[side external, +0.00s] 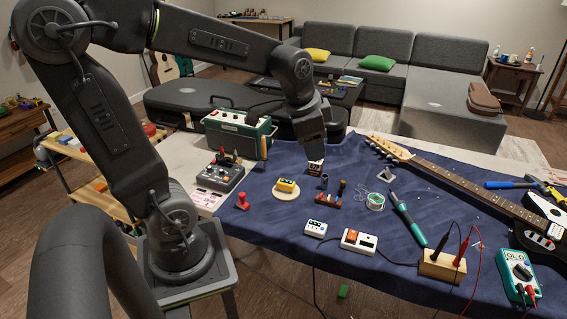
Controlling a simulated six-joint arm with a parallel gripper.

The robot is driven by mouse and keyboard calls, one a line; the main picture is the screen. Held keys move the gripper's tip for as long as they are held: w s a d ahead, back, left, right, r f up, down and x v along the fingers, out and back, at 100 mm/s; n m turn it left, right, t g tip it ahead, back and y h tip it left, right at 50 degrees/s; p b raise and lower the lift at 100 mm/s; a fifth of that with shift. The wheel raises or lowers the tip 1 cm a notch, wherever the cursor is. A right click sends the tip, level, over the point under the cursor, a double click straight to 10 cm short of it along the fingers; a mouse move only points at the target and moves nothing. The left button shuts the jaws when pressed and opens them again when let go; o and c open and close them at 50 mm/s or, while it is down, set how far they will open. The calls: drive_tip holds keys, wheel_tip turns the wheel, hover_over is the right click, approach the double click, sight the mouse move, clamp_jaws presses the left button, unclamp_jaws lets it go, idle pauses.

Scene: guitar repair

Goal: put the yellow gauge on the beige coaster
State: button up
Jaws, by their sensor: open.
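The yellow gauge (286,185) is a small yellow block with a dark top mark. It rests on the beige coaster (278,195), a pale round disc on the blue cloth. My gripper (315,166) hangs to the right of the gauge and higher in the picture, pointing down and apart from it. It is open; its fingers are small and dark here, and a small pale and red thing shows at its tip, which I cannot identify.
On the blue cloth (330,220) lie a red knob piece (242,201), a dark cylinder (324,181), a solder spool (375,201) and a soldering iron (408,220). A guitar (450,188) lies at right. A green amplifier (238,135) stands at back left.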

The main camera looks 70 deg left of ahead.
drive_tip(key=s+d+r+n+t+h, duration=0.1)
drive_tip(key=s+d+n+t, duration=0.1)
drive_tip(key=s+d, duration=0.5)
drive_tip(key=shift+s+d+r+n, duration=0.3)
drive_tip(key=shift+s+d+n, duration=0.15)
drive_tip(key=shift+s, duration=0.75)
